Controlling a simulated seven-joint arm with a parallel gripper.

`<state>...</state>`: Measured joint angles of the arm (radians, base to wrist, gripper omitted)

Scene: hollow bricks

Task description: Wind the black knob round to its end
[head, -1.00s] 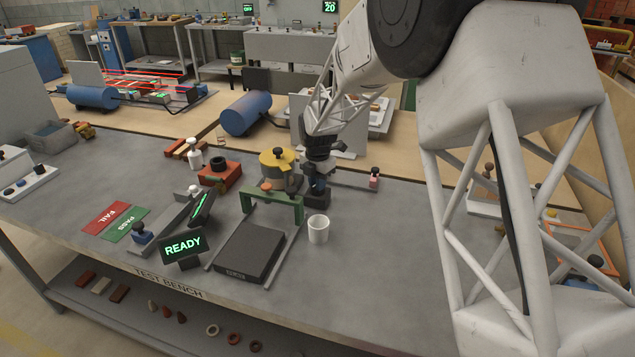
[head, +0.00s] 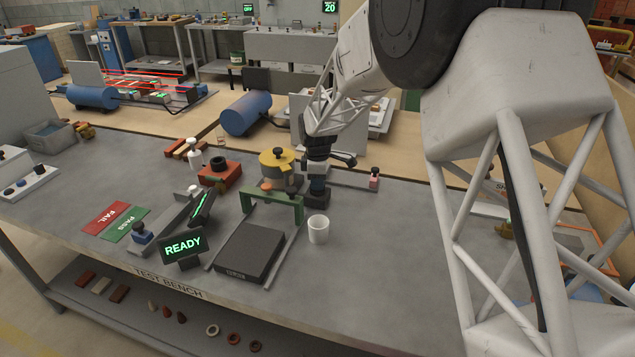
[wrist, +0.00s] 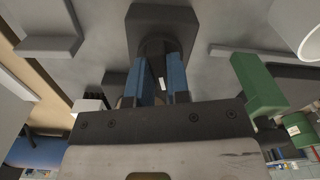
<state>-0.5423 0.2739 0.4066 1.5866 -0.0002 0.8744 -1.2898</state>
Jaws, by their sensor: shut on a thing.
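The black knob (wrist: 153,47) shows in the wrist view, standing on a dark square base (wrist: 178,18). My gripper (wrist: 159,62) has its two blue fingers on either side of the knob, closed on it. In the head view my gripper (head: 318,187) points straight down at the dark base (head: 316,200), right of the green bridge-shaped frame. The knob itself is hidden there by the fingers.
The green frame (head: 272,197) and a yellow-topped round part (head: 277,160) stand close on the left. A white cup (head: 318,229) stands just in front. A small post with a pinkish base (head: 374,180) is to the right. The bench front right is clear.

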